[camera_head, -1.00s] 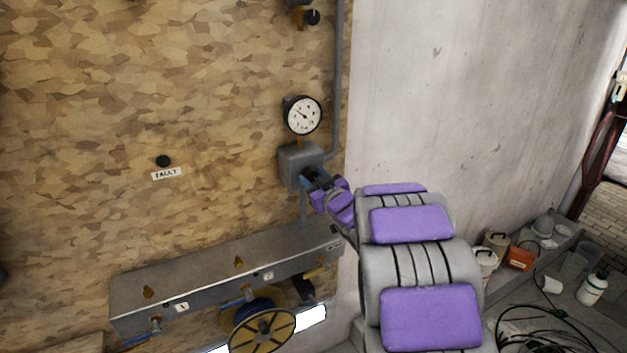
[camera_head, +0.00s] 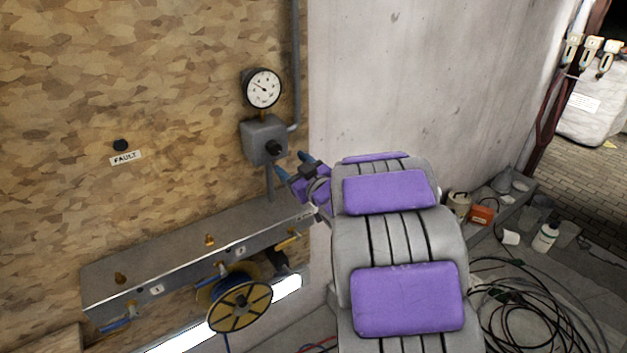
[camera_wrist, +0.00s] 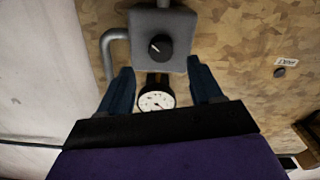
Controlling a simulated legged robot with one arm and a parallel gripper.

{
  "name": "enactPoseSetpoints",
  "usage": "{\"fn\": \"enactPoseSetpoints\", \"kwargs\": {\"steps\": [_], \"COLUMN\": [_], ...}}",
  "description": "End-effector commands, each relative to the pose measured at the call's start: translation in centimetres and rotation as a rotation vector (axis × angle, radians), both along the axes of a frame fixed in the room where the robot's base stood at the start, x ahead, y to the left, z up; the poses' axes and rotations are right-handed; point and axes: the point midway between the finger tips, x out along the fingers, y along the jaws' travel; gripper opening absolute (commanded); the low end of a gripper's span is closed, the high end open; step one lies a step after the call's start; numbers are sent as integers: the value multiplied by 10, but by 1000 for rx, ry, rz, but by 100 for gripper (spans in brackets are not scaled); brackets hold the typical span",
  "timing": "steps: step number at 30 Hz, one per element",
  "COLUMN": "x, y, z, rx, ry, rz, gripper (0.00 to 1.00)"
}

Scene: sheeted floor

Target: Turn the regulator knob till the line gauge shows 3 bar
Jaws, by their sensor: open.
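The black regulator knob (camera_head: 274,147) sits on the front of a grey regulator box (camera_head: 256,131) on the chipboard wall. The knob also shows in the wrist view (camera_wrist: 160,46), between and beyond the fingertips, with a pale mark on it. The round white line gauge (camera_head: 263,89) stands above the box; its needle points to the upper left, and the numbers are too small to read. The gauge appears inverted in the wrist view (camera_wrist: 156,98). My gripper (camera_head: 296,165) is open and empty, just right of and below the knob, apart from it.
A grey manifold ledge (camera_head: 190,255) with brass fittings and blue-handled valves runs below. A yellow hose reel (camera_head: 240,307) hangs under it. A grey pipe (camera_head: 296,65) rises beside the gauge. Cables (camera_head: 515,300) lie on the floor at right.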

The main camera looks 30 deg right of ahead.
Motion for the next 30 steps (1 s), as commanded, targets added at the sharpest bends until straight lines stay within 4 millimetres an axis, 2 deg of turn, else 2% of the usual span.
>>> {"fn": "enactPoseSetpoints", "kwargs": {"steps": [6,13,21,30], "x": [-43,-69,-89,-95], "y": [-3,-4,-4,-4], "z": [2,-4,-3,-1], "rx": [0,-2,2,-1], "ry": [2,-4,-2,0], "rz": [-6,-4,-3,1], "gripper": [65,65,65,65]}}
